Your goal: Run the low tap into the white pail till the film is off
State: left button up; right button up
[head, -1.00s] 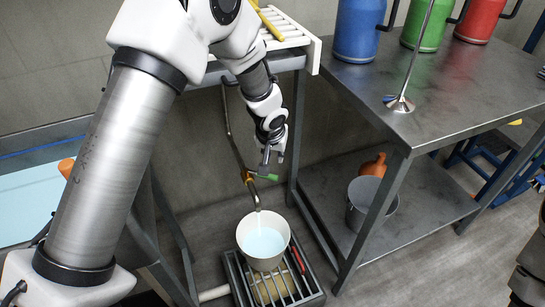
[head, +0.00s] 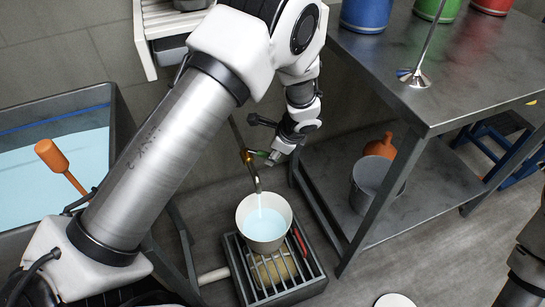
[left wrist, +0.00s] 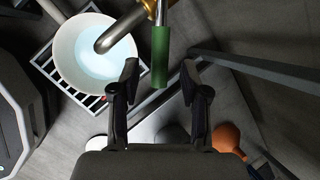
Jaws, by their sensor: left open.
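The white pail (head: 264,224) stands upright on a slatted floor grate, with pale blue liquid in it. The low tap's spout (head: 257,182) points down over the pail, and a thin pale stream (head: 260,206) runs from it into the pail. My left gripper (head: 270,157) is at the tap, just above and right of the pail. In the left wrist view its open fingers (left wrist: 159,70) stand either side of the end of the green tap handle (left wrist: 160,52), with gaps showing. The pail (left wrist: 62,52) and spout (left wrist: 118,30) lie to the left there. My right gripper is not seen.
A steel table (head: 440,90) with blue, green and red canisters stands right; its lower shelf holds a grey bucket (head: 368,185) and an orange jug (head: 380,147). A tank (head: 60,118) of pale blue liquid is left.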

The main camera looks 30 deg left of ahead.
pick_arm(q)
jog(key=shift+a+f, duration=0.3)
jog(key=shift+f, duration=0.3)
jog(key=shift+r, duration=0.1)
grip_shut()
jog(key=shift+w, duration=0.1)
